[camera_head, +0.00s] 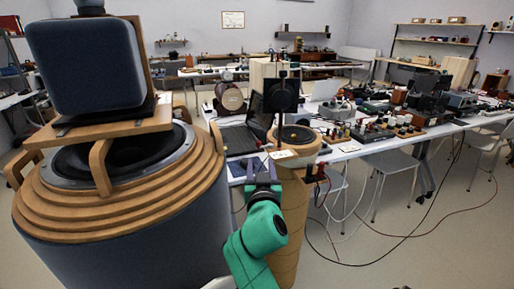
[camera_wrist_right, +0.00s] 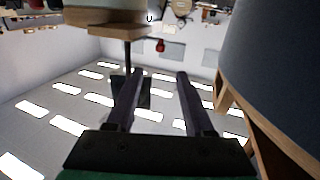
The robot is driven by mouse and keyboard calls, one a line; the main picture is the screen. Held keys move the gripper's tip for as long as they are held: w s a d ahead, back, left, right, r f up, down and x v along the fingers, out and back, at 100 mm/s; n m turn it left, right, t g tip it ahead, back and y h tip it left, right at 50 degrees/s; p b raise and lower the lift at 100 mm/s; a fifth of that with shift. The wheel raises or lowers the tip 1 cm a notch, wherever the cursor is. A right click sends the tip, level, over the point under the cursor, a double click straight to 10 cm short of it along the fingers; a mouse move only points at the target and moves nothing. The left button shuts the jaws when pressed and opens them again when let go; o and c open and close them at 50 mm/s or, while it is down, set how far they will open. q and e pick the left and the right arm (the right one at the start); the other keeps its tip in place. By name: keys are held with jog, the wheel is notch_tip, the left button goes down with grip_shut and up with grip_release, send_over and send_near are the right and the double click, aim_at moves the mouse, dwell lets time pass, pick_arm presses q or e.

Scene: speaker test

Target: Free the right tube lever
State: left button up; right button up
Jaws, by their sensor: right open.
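The right tube (camera_head: 287,225) is a tan cardboard column with a wooden collar (camera_head: 312,147) and a round black speaker cone on top. My right gripper (camera_head: 262,168), on a green arm, is in front of the tube, just below the collar. In the wrist view its two dark fingers (camera_wrist_right: 160,75) are apart with nothing seen between their tips. A thin dark rod with a black block (camera_wrist_right: 127,62) hangs from a wooden part, close to the left finger. I cannot tell whether it is the lever. A small red piece (camera_wrist_right: 160,45) shows beyond the fingertips. My left gripper is not in view.
A large dark drum speaker (camera_head: 125,235) with stepped wooden rings and a blue box (camera_head: 85,65) above fills the left. Behind the tube, a white bench (camera_head: 350,149) holds a laptop (camera_head: 240,138) and electronics. Cables trail over the floor to the right.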

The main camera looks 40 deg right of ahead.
aim_at(259, 144)
jog(key=p+x, duration=0.2)
jog(key=x, duration=1.1)
jog(key=shift+w+d+f, duration=0.1)
jog(key=shift+w+d, duration=0.2)
grip_shut()
